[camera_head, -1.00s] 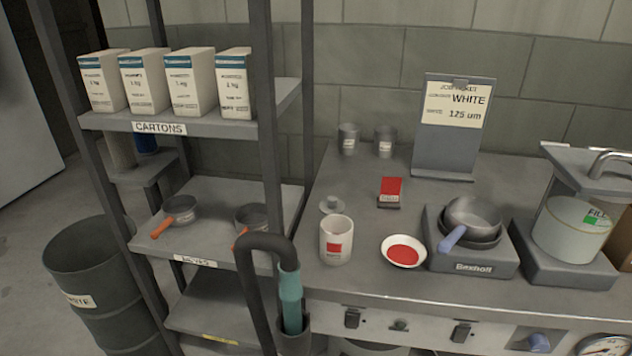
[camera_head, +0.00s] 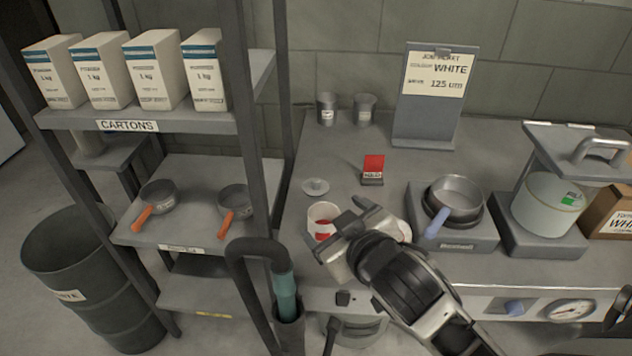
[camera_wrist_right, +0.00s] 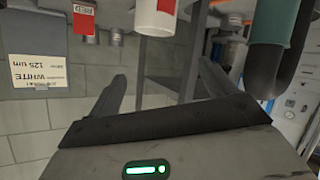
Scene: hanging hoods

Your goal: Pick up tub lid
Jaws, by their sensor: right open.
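The tub lid, a small round grey disc with a knob (camera_head: 315,186), lies flat on the bench behind the tub. The white tub with a red label (camera_head: 320,216) stands upright on the bench; it also shows in the wrist view (camera_wrist_right: 153,20). My right gripper (camera_head: 343,226) is open, over the bench close in front of the tub and to its right, apart from the lid. In the wrist view its two dark fingers (camera_wrist_right: 163,72) are spread with nothing between them. The lid cannot be made out there. My left gripper is not in view.
A white dish (camera_head: 404,228) is partly hidden behind my right arm. A red card (camera_head: 373,166) stands right of the lid, and a sieve shaker (camera_head: 466,236) further right. The hose (camera_head: 254,248) and shelf post (camera_head: 257,120) stand left of the bench.

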